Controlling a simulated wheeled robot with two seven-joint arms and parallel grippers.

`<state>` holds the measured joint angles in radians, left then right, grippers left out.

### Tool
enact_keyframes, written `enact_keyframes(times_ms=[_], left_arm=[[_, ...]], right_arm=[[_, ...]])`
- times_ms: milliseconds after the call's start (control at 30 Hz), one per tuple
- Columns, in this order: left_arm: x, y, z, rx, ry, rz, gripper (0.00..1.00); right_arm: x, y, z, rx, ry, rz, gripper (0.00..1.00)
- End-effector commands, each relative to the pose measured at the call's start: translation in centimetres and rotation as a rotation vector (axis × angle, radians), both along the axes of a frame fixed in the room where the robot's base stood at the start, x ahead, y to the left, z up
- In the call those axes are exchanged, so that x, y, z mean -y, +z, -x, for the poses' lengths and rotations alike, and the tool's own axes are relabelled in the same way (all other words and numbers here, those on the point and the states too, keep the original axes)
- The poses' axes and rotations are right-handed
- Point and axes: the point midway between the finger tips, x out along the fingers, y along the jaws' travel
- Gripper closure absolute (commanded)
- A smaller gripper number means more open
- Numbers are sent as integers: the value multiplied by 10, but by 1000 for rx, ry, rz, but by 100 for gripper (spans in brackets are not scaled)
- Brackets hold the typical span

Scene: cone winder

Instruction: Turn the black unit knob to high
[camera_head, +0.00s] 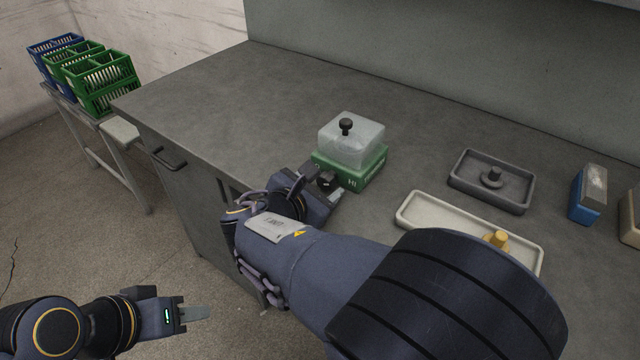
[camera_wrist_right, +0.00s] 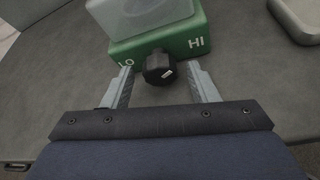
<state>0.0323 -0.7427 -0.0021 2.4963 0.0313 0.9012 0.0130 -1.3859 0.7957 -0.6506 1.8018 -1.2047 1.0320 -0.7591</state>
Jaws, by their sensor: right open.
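A green unit (camera_head: 366,178) with a clear cover stands on the grey bench. Its front carries a black knob (camera_wrist_right: 159,68), with LO at left and HI at right in the right wrist view. The knob's pale mark points toward the lower right there. My right gripper (camera_wrist_right: 163,88) is open, with one finger on each side of the knob and a gap visible on both sides. In the head view my right gripper (camera_head: 325,184) is at the unit's front and partly hides the knob. My left gripper (camera_head: 195,313) is away from the bench, low at left; its jaw gap is unclear.
A cream tray (camera_head: 425,209) with a yellow peg lies right of the unit. A dark grey tray (camera_head: 520,204) lies behind it. Green crates (camera_head: 105,87) stand on a side table at left. The bench left of the unit is clear.

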Motion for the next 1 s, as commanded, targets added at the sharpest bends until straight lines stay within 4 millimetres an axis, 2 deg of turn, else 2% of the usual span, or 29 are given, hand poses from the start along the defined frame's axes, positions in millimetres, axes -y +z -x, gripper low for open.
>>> enact_keyframes(times_ms=[167, 500, 667, 1000], left_arm=[[0, 3, 0, 0, 0, 0, 64], [0, 11, 0, 0, 0, 0, 64], [0, 11, 0, 0, 0, 0, 64], [0, 11, 0, 0, 0, 0, 64]], right_arm=[[-9, 7, 13, 0, 4, 0, 47], [-33, 26, 56, 1, 3, -1, 47], [-36, 29, 63, 0, 1, -1, 47], [-36, 28, 63, 0, 1, -1, 47]])
